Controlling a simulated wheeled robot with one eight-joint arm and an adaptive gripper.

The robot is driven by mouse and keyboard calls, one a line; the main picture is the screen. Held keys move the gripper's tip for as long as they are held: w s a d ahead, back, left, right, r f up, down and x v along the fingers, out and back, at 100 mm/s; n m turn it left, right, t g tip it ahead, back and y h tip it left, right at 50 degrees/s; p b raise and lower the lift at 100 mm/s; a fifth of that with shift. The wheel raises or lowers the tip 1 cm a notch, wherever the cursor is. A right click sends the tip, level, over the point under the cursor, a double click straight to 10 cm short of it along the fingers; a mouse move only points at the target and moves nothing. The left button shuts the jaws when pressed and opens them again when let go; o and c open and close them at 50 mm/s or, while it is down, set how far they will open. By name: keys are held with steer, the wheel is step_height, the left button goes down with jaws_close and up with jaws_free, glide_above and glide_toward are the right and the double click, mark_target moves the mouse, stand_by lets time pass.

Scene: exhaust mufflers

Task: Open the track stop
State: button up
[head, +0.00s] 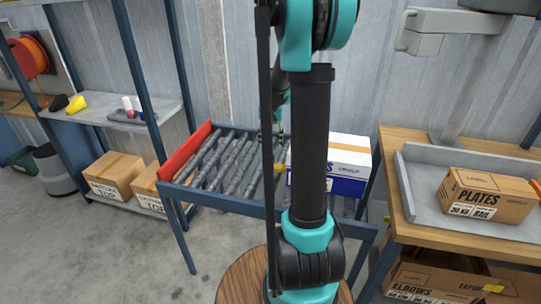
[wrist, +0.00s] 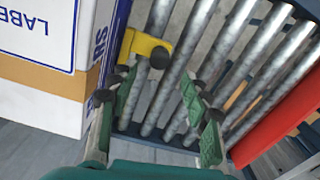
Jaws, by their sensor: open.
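A yellow bracket with a round black knob (wrist: 146,47) sits at the edge of the roller track (wrist: 215,50), against the corner of a white and blue box (wrist: 50,70). It looks like the track stop. In the head view a small yellow patch (head: 279,168) shows beside the box (head: 348,160). My gripper (wrist: 158,88) is open and empty over the rollers, its fingers spread on either side just short of the knob. I cannot tell whether a finger touches the bracket. In the head view my arm hides most of the gripper.
A red end plate (head: 186,152) closes the left end of the track (head: 232,165); the rollers between it and the box are bare. A wooden bench (head: 391,150) with a PLATES carton (head: 487,194) stands at right. Shelves with cartons (head: 115,174) stand at left.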

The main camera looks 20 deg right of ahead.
mark_target(271, 156)
steer(key=shift+f, duration=3.2)
jaws_close()
